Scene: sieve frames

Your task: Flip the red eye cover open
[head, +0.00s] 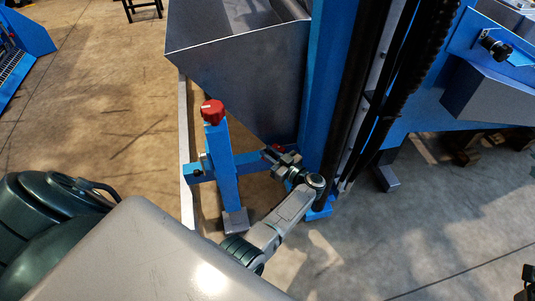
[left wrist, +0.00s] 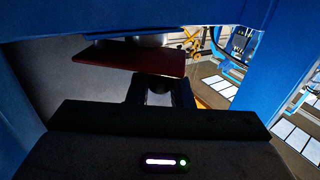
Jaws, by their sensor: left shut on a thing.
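The red eye cover (left wrist: 130,60) shows in the left wrist view as a flat, dark red plate under a blue beam. In the head view only a small red bit of it (head: 277,149) shows beside the blue frame, just past my left gripper (head: 276,155). My left gripper (left wrist: 158,92) is shut on the cover, with its fingertips at the plate's near edge. The grip itself is dark and partly hidden. What lies behind the plate is mostly hidden. My right gripper is not in view.
A blue post (head: 222,165) with a red knob (head: 212,112) stands left of my gripper. A grey hopper (head: 240,75) and a tall blue column (head: 322,90) stand close behind. The concrete floor (head: 100,100) at the left is clear.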

